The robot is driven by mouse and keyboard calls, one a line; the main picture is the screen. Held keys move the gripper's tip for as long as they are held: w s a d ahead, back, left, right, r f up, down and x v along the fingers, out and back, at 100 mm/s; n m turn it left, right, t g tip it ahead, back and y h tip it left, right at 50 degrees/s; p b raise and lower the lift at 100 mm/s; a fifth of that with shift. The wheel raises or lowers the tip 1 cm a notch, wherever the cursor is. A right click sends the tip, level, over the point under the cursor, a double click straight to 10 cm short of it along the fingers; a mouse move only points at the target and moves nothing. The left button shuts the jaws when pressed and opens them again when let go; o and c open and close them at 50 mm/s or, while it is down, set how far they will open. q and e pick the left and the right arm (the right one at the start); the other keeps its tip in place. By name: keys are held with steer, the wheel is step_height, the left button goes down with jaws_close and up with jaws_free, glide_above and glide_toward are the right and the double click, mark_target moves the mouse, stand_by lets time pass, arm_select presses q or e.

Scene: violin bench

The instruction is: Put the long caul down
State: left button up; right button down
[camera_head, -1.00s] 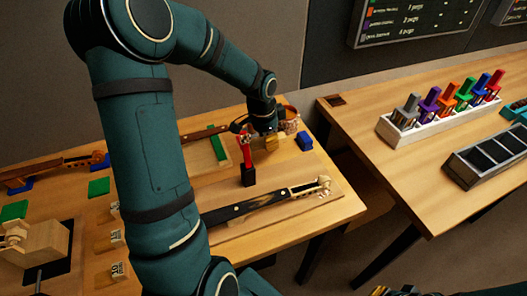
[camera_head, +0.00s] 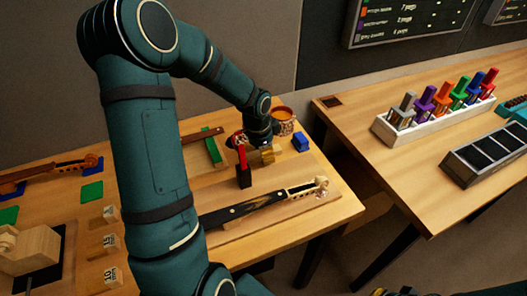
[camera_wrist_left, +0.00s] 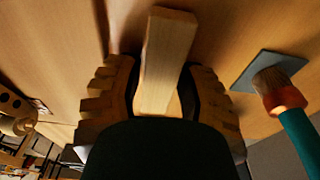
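My left gripper (camera_head: 262,150) is low over the left bench, behind the dark-fingerboard neck (camera_head: 250,207). In the left wrist view, its two tan, stepped fingers (camera_wrist_left: 165,95) stand on both sides of a pale wooden bar, the long caul (camera_wrist_left: 168,50), and look closed on it. The caul also shows in the head view as a small tan piece (camera_head: 267,156) under the gripper. Whether it touches the bench is hard to tell. Only dark and yellow bits, likely my right gripper (camera_head: 382,291), show at the bottom edge.
A red tool in a black holder (camera_head: 244,179) stands just left of the gripper. The wrist view shows a brush (camera_wrist_left: 280,92) close by. A second bench with a white rack (camera_head: 412,133) stands right.

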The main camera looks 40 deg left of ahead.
mark_target(258, 154)
arm_select(q)
step_height(258, 154, up, 12)
steer(key=s+p, duration=0.1)
steer(key=p, duration=0.2)
steer(key=shift+s+a+r, duration=0.15)
steer(key=shift+s+a, duration=0.1)
steer(key=shift+a, duration=0.1)
stand_by(0.5)
